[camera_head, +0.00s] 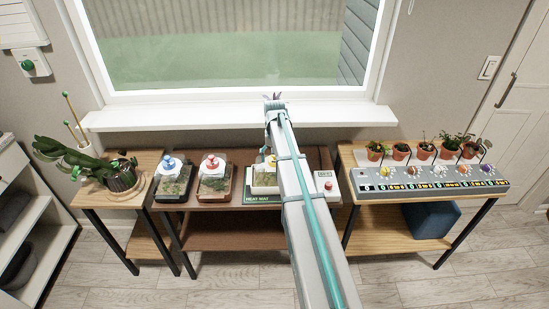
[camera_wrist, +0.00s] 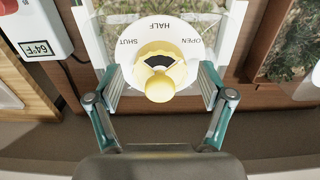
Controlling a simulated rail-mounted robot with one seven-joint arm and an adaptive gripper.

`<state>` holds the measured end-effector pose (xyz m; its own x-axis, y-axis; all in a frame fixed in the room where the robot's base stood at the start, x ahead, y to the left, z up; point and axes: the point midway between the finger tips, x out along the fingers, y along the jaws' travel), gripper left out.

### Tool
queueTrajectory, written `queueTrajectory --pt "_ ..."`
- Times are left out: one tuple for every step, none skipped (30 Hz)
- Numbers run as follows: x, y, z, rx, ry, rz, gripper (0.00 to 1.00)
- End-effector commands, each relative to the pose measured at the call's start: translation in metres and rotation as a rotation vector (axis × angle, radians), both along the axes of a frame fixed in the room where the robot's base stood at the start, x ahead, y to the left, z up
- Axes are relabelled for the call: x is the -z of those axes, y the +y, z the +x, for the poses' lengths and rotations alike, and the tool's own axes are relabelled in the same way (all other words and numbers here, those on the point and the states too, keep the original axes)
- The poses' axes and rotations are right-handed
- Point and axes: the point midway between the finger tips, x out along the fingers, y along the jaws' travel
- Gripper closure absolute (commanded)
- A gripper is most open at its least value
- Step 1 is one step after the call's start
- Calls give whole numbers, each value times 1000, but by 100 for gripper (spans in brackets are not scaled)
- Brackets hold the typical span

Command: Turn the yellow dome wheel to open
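The yellow dome wheel (camera_wrist: 160,72) sits in the middle of the wrist view on a white round plate (camera_wrist: 160,26) marked SHUT, HALF and OPEN. A lobe of the wheel sticks out toward the bottom of that view; I cannot tell which mark it is set to. My gripper (camera_wrist: 158,82) is open, one finger on each side of the wheel, with clear gaps between. In the head view the wheel (camera_head: 269,159) is partly hidden by my arm, on the third terrarium (camera_head: 262,183). My gripper is hidden there.
Terrariums with a blue wheel (camera_head: 171,162) and a red wheel (camera_head: 211,162) stand to the left. A heat mat controller (camera_head: 326,181) with a red knob is close on the right. The window sill (camera_head: 180,118) runs behind. A potted cactus (camera_head: 120,178) stands at far left.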

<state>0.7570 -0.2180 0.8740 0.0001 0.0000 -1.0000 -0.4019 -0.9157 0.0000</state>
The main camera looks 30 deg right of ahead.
Motion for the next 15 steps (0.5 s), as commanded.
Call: queueTrajectory --pt "0 0 0 0 0 0 20" --pt "0 0 0 0 0 0 20" --pt "0 0 0 0 0 0 20" --pt "0 0 0 0 0 0 20" --pt "0 0 0 0 0 0 20" --pt "0 0 0 0 0 0 20" --pt "-1 0 0 0 0 0 20" --pt "-2 0 0 0 0 0 20" --pt "-4 0 0 0 -1 0 20" --pt "-6 0 0 0 -1 0 20" --pt "-8 0 0 0 -1 0 20" --pt "-13 0 1 0 -2 -1 20" --pt "-17 0 1 0 -3 -1 20" --pt "-22 0 1 0 -3 -1 20" --pt "-28 0 0 0 -2 -1 20"
